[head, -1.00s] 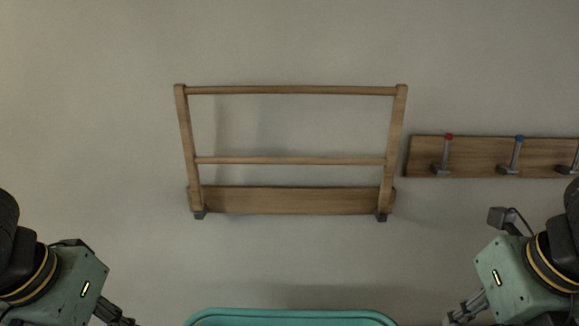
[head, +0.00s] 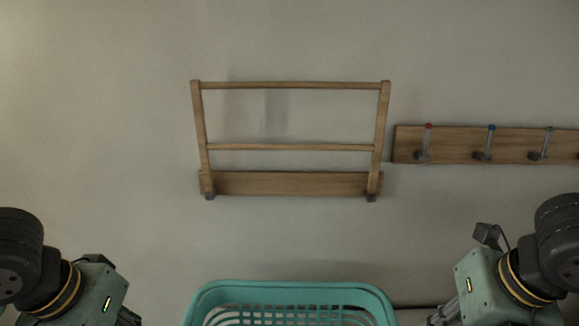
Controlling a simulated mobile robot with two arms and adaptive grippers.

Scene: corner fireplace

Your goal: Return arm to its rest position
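My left arm comes in at the lower left corner of the head view and my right arm at the lower right corner. Only the green wrist housings and dark joints show clearly. The fingers of both grippers are cut off by the bottom edge, so I cannot see whether they are open or shut, or whether they hold anything. Neither arm touches anything that I can see.
A wooden rack (head: 290,184) with two rails hangs on the plain wall. A wooden peg board (head: 455,144) with coloured-tipped hooks is to its right. A teal basket (head: 290,292) stands at the bottom centre, between my arms; its visible part looks empty.

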